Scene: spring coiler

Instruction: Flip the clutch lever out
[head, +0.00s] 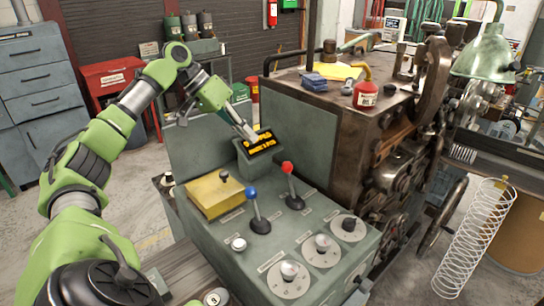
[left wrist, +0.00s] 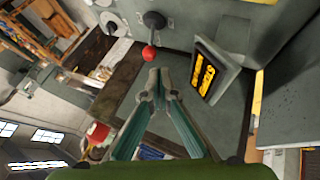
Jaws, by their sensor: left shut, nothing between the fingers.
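The grey control console (head: 222,258) carries a red-knobbed lever (head: 288,183) and a blue-knobbed lever (head: 257,211), each on a dark round base. Which one is the clutch lever I cannot tell; no label is readable. My left gripper (head: 250,137) is shut and empty at the small display with yellow digits (head: 263,147), above and behind the red-knobbed lever. In the left wrist view the shut fingertips (left wrist: 158,86) point toward the red knob (left wrist: 149,53), apart from it. The display (left wrist: 202,78) stands to their right. My right gripper is not in view.
A yellow box (head: 214,194) and several round dials (head: 322,250) sit on the console. The brown coiler machine (head: 350,135) stands right behind it, with a red can (head: 365,95) on top. A wire spring (head: 472,240) stands at right.

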